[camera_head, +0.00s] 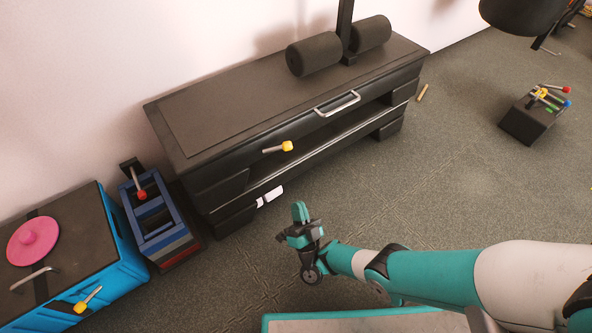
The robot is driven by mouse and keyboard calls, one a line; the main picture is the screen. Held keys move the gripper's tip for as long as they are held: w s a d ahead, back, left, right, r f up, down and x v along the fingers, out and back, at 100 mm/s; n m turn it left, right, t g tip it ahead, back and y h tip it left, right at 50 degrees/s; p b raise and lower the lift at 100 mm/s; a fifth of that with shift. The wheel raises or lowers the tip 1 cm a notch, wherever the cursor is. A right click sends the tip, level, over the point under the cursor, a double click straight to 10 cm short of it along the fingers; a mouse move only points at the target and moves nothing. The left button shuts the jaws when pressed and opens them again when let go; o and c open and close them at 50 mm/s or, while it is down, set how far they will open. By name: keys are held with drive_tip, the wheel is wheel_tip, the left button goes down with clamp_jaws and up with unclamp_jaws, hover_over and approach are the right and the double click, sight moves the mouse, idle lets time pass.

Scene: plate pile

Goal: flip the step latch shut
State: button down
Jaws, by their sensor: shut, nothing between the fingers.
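No part is marked as the step latch, so I cannot tell which lever it is. A yellow-tipped lever (278,148) sticks out from the front of the long black bench (250,95). A red-tipped lever (139,183) stands on the blue crate-like stack (168,238) at left. Another yellow-tipped lever (88,300) is on the bright blue box (128,262) at lower left. My gripper (300,211) is shut and empty, its teal fingers pointing up in the picture, in front of the bench and apart from all the levers.
The bench has a silver handle (338,103) and an open shelf. Dark rollers (314,54) stand on it. A pink disc (33,237) lies on the blue box. A black block (527,120) with coloured levers stands at right. Grey floor (450,185) between is mostly clear.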

sight(277, 149)
drive_tip(key=shift+s+d+r+m, duration=0.1)
drive_tip(key=shift+s+d+m, duration=0.05)
drive_tip(key=shift+d+m, duration=0.15)
drive_tip(key=shift+a, duration=0.1)
drive_tip(key=p+x, duration=0.2)
drive_tip(key=x, duration=1.2)
drive_tip(key=shift+p, duration=0.4)
